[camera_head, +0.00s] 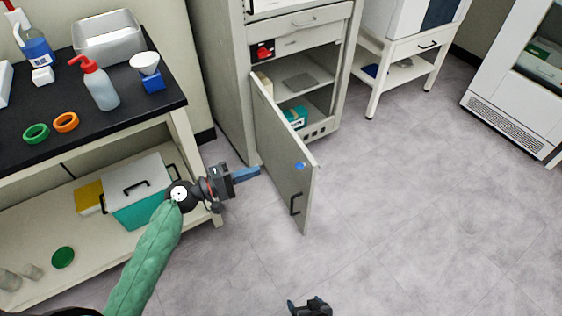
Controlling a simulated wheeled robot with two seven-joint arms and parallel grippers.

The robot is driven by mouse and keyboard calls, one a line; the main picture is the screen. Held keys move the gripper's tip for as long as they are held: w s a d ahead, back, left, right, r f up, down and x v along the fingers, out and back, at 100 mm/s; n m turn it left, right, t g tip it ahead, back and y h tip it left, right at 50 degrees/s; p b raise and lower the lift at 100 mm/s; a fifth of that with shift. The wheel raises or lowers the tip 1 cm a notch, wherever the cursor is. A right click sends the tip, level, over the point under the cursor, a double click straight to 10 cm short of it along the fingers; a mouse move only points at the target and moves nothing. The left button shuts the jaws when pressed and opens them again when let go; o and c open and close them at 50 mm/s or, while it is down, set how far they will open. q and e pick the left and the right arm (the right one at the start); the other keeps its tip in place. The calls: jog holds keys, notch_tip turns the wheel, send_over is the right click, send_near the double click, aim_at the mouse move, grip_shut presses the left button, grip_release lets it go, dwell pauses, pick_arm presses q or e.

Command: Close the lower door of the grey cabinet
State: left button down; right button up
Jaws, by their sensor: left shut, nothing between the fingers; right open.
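The grey cabinet (223,75) stands at the upper middle of the head view. Its lower door (285,155) is swung wide open toward me, hinged at the left, with a dark handle (295,204) near its free edge. My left gripper (257,172) is shut and empty, pointing right. Its fingertips are at the outer left side of the door, close to its surface; I cannot tell whether they touch. My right gripper (309,304) is open and empty at the bottom edge, well below the door, and only partly in view.
A black-topped bench (90,120) with bottles, tape rings and a metal tray stands at the left, with boxes on its lower shelf. Inside the cabinet are shelves with a teal box (296,118). The floor (400,210) to the right of the door is clear.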

aim_at(304, 154)
pick_arm(q)
jog(key=shift+p+x, duration=0.85)
jog(key=shift+x, duration=6.05)
jog(key=shift+f, duration=0.1)
